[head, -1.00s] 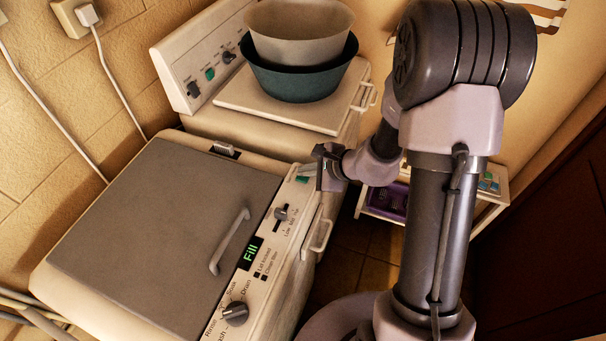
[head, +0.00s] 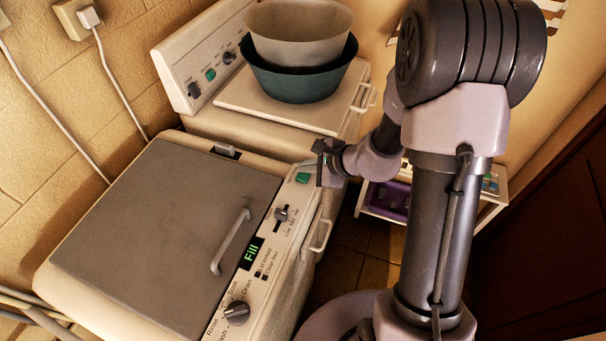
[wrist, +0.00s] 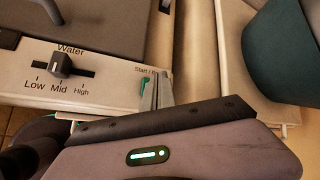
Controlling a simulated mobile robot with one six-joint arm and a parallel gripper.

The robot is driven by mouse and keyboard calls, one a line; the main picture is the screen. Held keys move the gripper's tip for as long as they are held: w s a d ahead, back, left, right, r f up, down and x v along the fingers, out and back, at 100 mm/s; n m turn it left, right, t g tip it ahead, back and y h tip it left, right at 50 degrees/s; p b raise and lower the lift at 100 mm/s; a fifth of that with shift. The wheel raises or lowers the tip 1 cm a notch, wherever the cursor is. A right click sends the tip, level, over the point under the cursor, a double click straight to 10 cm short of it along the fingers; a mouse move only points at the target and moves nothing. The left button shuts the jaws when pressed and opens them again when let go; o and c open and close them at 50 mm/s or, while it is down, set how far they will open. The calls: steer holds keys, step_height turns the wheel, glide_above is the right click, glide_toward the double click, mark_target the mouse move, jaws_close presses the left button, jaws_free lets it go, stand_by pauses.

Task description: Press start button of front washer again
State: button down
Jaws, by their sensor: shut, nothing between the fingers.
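The front washer (head: 150,235) has a grey lid and a pale control panel, with "Fill" in green on its display (head: 251,252). Its green start button (head: 303,178) is at the panel's far end. In the wrist view the start button (wrist: 145,83) shows beside the "Start" label, partly hidden by a finger. My gripper (head: 308,164) is shut and empty, with its fingertips close by the button. The fingers (wrist: 155,92) also show in the wrist view. I cannot tell whether they touch the button.
The back washer (head: 200,60) carries two stacked basins (head: 300,75) on its lid, behind my gripper. The water slider (head: 282,213), dial (head: 236,312) and lid handle (head: 230,240) stick up. A shelf with a purple basket (head: 388,200) stands at right.

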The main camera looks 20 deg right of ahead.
mark_target(306, 178)
step_height(306, 178, up, 5)
steer(key=p, duration=0.3)
steer(key=shift+f, duration=0.15)
steer(key=shift+b, duration=0.3)
